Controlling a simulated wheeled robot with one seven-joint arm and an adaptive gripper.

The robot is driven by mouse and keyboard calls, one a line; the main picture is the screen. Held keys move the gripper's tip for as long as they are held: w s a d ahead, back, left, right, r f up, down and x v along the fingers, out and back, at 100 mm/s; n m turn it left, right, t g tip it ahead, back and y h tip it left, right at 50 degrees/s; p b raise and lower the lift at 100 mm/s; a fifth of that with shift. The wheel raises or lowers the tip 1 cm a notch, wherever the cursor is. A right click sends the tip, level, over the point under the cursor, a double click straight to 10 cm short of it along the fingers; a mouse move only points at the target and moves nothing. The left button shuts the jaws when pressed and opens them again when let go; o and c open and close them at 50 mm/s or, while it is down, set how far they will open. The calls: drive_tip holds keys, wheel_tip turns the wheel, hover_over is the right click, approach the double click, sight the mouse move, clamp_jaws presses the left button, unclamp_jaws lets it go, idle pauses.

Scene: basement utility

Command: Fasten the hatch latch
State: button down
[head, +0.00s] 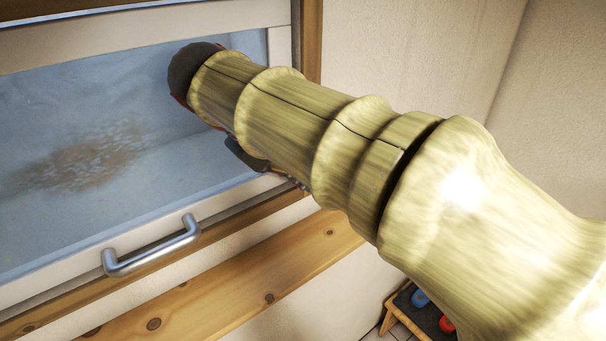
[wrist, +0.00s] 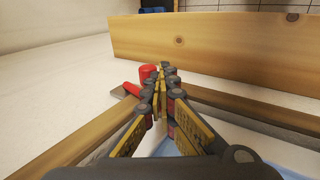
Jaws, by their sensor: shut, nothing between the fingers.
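The hatch shows in the head view as a pale-framed bluish pane (head: 130,95) set in a wooden surround, with a metal bar handle (head: 152,247) along its lower edge. A red latch part (wrist: 131,89) on a grey plate (wrist: 119,92) shows in the wrist view by the wooden frame, just left of my fingers. A red knob-like piece (wrist: 148,71) stands close behind them. My gripper (wrist: 164,82) is shut and empty, its tips at or very near the red parts; I cannot tell whether they touch. In the head view my arm hides the latch and most of the gripper.
A wooden board (wrist: 210,42) runs across the wrist view beyond my fingers. It appears as a wooden ledge (head: 240,275) below the hatch in the head view. A small dark-topped stand (head: 425,318) with blue and red items is at lower right.

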drive_tip(key=shift+s+a+f, duration=0.1)
drive_tip(key=shift+a+f, duration=0.1)
drive_tip(key=shift+f, duration=0.45)
drive_tip(key=shift+r, duration=0.1)
drive_tip(key=shift+r+p, duration=0.6)
drive_tip(key=shift+r, duration=0.15)
drive_tip(key=shift+r, duration=0.1)
